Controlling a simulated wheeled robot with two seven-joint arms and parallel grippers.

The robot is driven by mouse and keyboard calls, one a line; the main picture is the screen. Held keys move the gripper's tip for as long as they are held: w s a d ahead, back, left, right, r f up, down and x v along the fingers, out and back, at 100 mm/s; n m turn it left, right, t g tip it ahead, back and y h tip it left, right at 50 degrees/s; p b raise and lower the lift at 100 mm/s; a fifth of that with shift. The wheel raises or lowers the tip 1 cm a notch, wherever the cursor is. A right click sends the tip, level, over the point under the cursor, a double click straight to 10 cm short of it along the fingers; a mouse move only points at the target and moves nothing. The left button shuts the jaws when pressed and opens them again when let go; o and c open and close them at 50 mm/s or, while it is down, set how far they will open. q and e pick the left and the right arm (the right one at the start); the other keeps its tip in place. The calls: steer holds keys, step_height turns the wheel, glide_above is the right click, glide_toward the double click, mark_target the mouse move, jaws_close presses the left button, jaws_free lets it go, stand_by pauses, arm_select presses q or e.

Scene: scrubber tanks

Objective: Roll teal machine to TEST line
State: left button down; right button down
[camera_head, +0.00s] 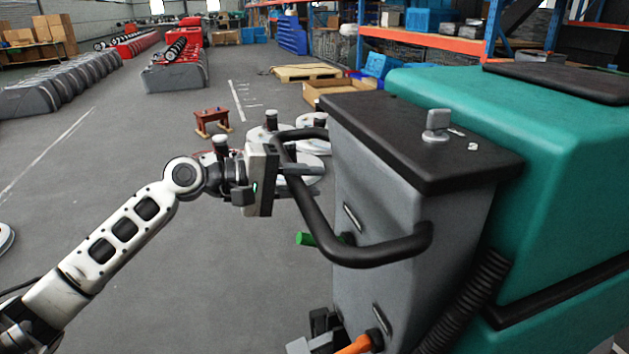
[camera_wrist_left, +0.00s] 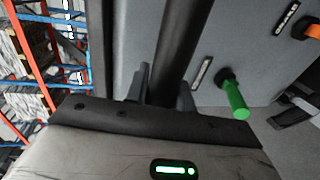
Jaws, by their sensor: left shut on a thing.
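The teal machine (camera_head: 548,125) fills the right side of the head view, with a grey rear panel and a black top. A black looped handle (camera_head: 378,250) sticks out from its rear. My left gripper (camera_head: 300,180) is shut on the left stretch of this handle. In the left wrist view the black bar (camera_wrist_left: 180,45) passes between its two fingers (camera_wrist_left: 165,90). A green-ended knob (camera_head: 307,239) and an orange-ended part (camera_head: 356,345) stick out below the handle. A white floor line (camera_head: 237,100) with small marks lies ahead; I cannot read them.
A small brown wooden stool (camera_head: 212,122) and round white-based objects (camera_head: 310,165) stand beyond my gripper. Boxes and a pallet (camera_head: 305,72) lie ahead near orange-and-blue racks (camera_head: 430,40). Grey machines (camera_head: 60,85) stand at left. Open floor lies between.

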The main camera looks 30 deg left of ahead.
arm_select(q)
steer(key=shift+s+a+f, duration=0.1)
steer(key=shift+s+a, duration=0.4)
steer(key=c, duration=1.2)
jaws_free()
steer(key=shift+s+a, duration=0.1)
steer(key=shift+s, duration=0.05)
arm_select(e)
steer(key=shift+s+a+r, duration=0.1)
steer(key=shift+s+a, duration=0.2)
arm_select(q)
steer(key=shift+s+a, duration=0.15)
steer(key=v, duration=1.5)
steer(key=shift+r+b, duration=0.3)
steer(key=shift+b, duration=0.1)
arm_select(e)
steer(key=shift+f, duration=0.3)
